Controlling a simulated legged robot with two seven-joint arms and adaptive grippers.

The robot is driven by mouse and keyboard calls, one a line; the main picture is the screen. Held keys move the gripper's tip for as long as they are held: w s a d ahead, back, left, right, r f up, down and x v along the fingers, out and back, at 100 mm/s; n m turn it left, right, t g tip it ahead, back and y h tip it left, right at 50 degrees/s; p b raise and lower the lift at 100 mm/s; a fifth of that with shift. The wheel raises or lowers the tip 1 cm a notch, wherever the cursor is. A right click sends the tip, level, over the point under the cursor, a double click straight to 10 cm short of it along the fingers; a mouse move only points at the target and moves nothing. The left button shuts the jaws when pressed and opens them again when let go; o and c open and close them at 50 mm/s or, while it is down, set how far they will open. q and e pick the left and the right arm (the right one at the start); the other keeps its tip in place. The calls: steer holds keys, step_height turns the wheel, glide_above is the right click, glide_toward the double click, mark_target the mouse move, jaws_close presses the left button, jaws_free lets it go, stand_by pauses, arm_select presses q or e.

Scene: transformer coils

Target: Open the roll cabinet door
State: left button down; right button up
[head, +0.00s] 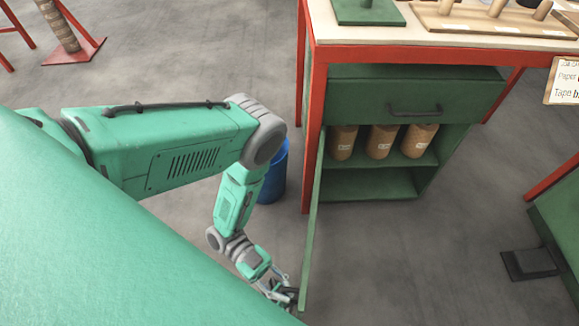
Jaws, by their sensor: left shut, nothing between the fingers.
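The roll cabinet (371,188) is a green cabinet under a red-framed workbench. Its door (313,235) is swung out on the left side, seen nearly edge-on, and the lower compartment is open to view. Several brown rolls (380,142) stand on the upper shelf. My left gripper (280,291) is at the bottom, beside the outer end of the door on its left side. It is shut with nothing held; I cannot tell whether it touches the door. My right gripper is not in view.
A green drawer (395,103) with a dark handle sits above the opening. A blue bin (274,172) stands behind my left arm. A wooden tray (480,20) lies on the bench top (360,30). The floor right of the door is clear up to a dark pedal (530,264).

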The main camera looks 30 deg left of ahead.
arm_select(q)
steer(key=shift+w, duration=0.45)
steer(key=c, duration=1.6)
jaws_free()
steer(key=shift+a, duration=0.1)
steer(key=shift+s, duration=0.1)
steer(key=shift+a, duration=0.1)
steer(key=w+a, duration=0.2)
steer(key=a, duration=1)
steer(key=shift+d, duration=0.1)
steer(key=shift+f, duration=0.1)
